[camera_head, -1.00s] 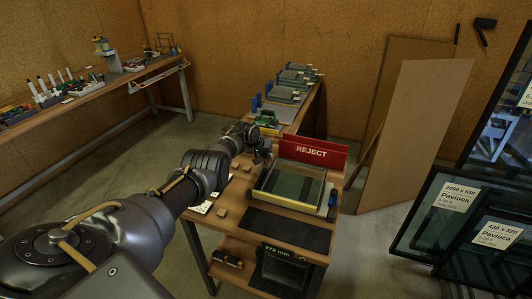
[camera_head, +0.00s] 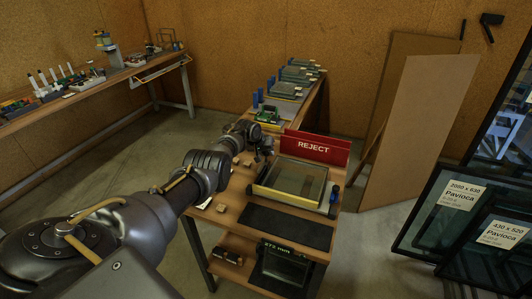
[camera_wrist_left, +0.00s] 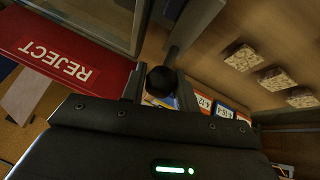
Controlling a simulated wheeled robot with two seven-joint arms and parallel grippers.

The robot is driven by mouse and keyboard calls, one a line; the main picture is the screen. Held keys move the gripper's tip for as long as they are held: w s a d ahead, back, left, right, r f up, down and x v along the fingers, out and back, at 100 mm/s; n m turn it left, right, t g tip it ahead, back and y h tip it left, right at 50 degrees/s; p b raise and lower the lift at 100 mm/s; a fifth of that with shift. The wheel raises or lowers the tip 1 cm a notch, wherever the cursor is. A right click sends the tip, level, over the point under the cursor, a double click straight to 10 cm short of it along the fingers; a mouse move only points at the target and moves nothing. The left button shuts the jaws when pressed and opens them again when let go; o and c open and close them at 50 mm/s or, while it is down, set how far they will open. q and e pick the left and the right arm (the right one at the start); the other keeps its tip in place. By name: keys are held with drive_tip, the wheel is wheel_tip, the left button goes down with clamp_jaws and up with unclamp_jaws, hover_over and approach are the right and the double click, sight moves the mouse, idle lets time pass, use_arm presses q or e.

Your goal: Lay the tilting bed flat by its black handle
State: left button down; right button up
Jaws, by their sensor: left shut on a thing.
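The tilting bed (camera_head: 291,184), a pale frame around dark glass, sits on the wooden bench below the red REJECT sign. It looks low and near flat in the head view, but I cannot tell its exact tilt. Part of its frame shows at the top left of the left wrist view (camera_wrist_left: 138,28). My left gripper (camera_head: 264,153) is at the bed's far left corner, shut on the black handle. The handle's round black knob (camera_wrist_left: 161,81) shows between the fingers in the left wrist view; the handle is too small to make out in the head view. My right gripper is out of view.
The REJECT sign (camera_head: 315,147) stands close behind the bed. A dark mat (camera_head: 287,221) lies in front of it. Small wooden blocks (camera_wrist_left: 242,56) lie on the bench. A leaning brown board (camera_head: 415,135) and framed glass panels (camera_head: 440,213) stand to the right.

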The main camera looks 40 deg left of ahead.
use_arm(q)
drive_tip(key=c, duration=1.4)
unclamp_jaws()
drive_tip(key=shift+f, duration=0.1)
drive_tip(key=shift+w+f, duration=0.1)
drive_tip(key=shift+f, duration=0.05)
drive_tip(key=p+v, duration=0.3)
drive_tip(key=shift+r, duration=0.3)
drive_tip(key=shift+p+v, duration=1)
drive_tip(key=shift+v, duration=2.65)
